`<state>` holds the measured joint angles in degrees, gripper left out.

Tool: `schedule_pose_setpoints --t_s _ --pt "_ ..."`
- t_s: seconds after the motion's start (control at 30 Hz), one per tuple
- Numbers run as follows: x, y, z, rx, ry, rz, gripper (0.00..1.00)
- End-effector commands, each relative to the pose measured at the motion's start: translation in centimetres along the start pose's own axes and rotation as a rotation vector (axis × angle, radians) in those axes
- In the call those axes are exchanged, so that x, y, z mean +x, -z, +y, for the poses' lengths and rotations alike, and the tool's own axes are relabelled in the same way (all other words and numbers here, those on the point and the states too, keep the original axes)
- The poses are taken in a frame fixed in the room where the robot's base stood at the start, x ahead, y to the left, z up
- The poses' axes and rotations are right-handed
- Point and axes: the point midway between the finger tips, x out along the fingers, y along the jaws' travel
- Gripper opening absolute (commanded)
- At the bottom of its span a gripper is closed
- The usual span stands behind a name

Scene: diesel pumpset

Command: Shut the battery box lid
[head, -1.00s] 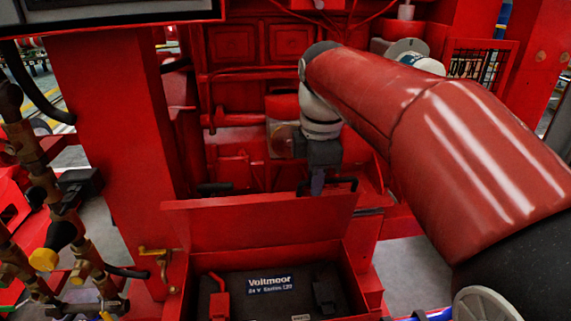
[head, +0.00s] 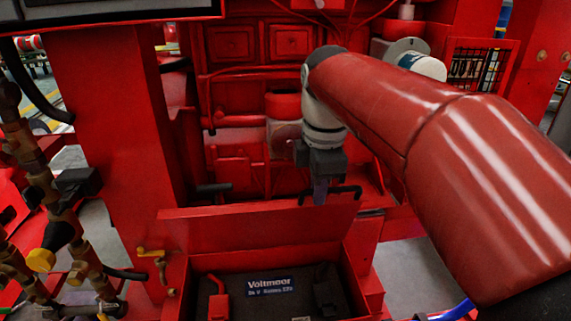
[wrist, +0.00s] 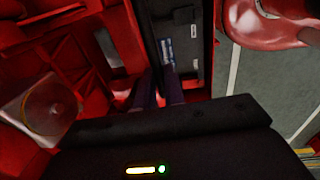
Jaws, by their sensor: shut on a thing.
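The battery box lid (head: 255,228) is a red panel standing up, open, at the back of the red battery box. The open box holds a dark battery (head: 255,290) with a "Voltmoor" label. My gripper (head: 320,195) is at the lid's top edge, right of its middle, with its fingers pointing down. The fingers are shut on the lid's edge; the fingertips are partly hidden behind the lid in the head view. In the wrist view, my fingers (wrist: 160,95) appear close to the lid, with the battery (wrist: 182,45) beyond them.
The red engine (head: 260,110) stands behind the lid. A red post (head: 110,140) rises on the left, with brass pipe fittings (head: 50,200) beside it. Grey floor (head: 415,270) shows on the right.

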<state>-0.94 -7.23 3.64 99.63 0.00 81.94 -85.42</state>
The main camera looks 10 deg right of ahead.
Motion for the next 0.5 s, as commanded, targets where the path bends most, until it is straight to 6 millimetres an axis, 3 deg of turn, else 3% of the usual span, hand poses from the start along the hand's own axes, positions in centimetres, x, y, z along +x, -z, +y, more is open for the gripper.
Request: schedule_pose_setpoints --t_s 0.5 --pt "0.06 0.01 -0.79 -0.001 -0.004 0.0 0.0"
